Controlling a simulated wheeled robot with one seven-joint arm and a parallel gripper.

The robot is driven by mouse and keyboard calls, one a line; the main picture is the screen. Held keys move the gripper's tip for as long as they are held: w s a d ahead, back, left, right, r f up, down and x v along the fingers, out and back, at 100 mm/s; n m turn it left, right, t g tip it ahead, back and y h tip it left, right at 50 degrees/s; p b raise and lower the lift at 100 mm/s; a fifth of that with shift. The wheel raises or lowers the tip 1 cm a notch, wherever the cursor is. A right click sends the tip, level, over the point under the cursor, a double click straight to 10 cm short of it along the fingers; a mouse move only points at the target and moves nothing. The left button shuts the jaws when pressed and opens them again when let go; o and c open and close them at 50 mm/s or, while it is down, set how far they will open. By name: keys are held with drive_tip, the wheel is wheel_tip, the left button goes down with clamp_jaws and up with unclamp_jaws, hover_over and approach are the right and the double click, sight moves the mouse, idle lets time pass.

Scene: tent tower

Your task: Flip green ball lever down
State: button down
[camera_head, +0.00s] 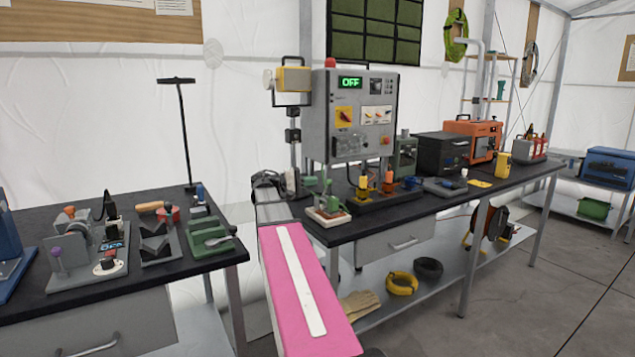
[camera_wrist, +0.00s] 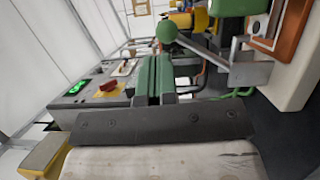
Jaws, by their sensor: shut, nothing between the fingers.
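The green ball (camera_wrist: 167,31) sits at the end of a flat metal lever (camera_wrist: 205,52) in the wrist view. The lever runs from the ball toward a metal bracket (camera_wrist: 247,72) beside a pale base with an orange-edged plate. My gripper (camera_wrist: 155,58) has its two green fingers together, with nothing between them. The fingertips are just short of the ball, close to the lever; I cannot tell whether they touch it. In the head view the small lever unit (camera_head: 328,217) stands at the bench's near left corner, partly crowded by my gripper.
A grey control cabinet (camera_head: 352,115) with a green OFF display stands behind the lever unit. A base with yellow and orange levers (camera_head: 388,183) is close to its right. A second bench (camera_head: 130,277) with fixtures stands left, with a gap between the benches.

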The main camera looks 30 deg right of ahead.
drive_tip(key=v, duration=0.4)
drive_tip(key=shift+w+a+f, duration=0.1)
drive_tip(key=shift+w+a, duration=0.05)
drive_tip(key=shift+a, duration=0.25)
